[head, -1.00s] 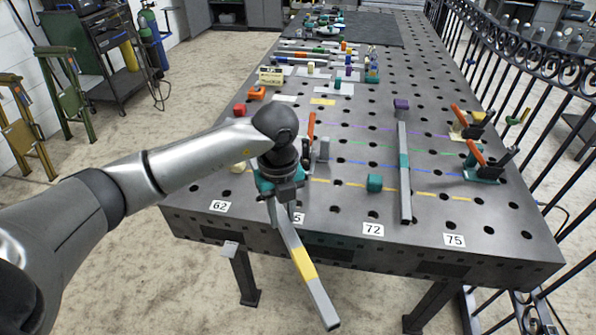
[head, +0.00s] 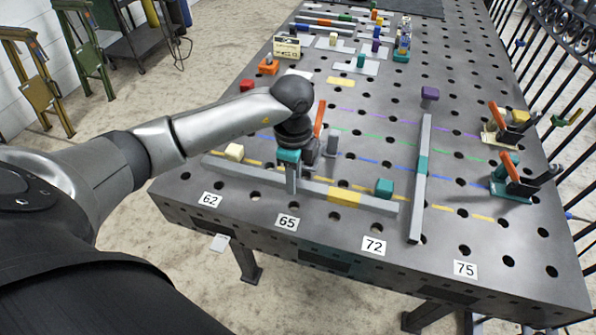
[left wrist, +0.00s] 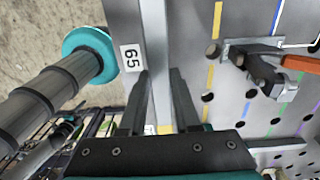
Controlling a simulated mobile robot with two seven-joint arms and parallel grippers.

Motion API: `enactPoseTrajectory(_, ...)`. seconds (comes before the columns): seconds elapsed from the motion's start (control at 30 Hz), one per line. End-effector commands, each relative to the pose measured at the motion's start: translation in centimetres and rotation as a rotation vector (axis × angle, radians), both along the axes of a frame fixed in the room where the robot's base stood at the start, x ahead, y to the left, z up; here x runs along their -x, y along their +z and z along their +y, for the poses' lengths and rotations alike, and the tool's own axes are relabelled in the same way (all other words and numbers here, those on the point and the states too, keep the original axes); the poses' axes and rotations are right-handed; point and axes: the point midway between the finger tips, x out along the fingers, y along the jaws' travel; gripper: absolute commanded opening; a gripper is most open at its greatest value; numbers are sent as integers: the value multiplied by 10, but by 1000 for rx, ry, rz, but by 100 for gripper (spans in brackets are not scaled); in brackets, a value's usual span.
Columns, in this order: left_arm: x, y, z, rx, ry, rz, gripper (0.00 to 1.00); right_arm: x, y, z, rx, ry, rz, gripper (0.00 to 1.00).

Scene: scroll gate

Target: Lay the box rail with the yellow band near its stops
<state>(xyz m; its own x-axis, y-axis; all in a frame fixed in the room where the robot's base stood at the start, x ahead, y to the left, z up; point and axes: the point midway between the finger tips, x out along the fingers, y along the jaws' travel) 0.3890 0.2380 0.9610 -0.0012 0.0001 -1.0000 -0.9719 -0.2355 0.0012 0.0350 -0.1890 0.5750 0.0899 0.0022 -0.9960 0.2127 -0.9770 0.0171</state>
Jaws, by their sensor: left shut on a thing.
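The grey box rail with the yellow band (head: 343,197) lies across the front of the table, roughly along the yellow line. My left gripper (head: 291,182) is shut on this rail left of its band. In the left wrist view the rail (left wrist: 154,40) runs between the fingers of my left gripper (left wrist: 160,100). A cream block (head: 234,152) is close behind the rail's left end, and a teal block (head: 384,187) close behind its right part. I cannot tell whether they touch it, or whether the rail rests fully on the table. My right gripper is out of view.
A rail with a teal band (head: 422,168) lies lengthwise just right of the held rail's end, with a purple block (head: 430,94) at its far end. Orange-handled clamps (head: 518,178) stand at the right. Another clamp (head: 322,125) stands behind my gripper.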

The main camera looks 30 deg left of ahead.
Motion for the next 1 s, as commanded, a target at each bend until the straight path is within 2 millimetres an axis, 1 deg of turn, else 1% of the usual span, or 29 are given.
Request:
enactPoseTrajectory(0.03,-1,-3,0,1,0,-2,0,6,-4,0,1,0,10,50)
enactPoseTrajectory(0.17,-1,-12,0,1,-1,-2,0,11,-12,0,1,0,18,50)
enactPoseTrajectory(0.6,-1,-51,0,0,-2,-3,0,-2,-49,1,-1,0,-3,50)
enactPoseTrajectory(0.8,-1,-57,0,1,-2,-2,0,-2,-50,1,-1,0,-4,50)
enactPoseTrajectory(1.0,-1,-58,0,1,-2,-2,0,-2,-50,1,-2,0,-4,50)
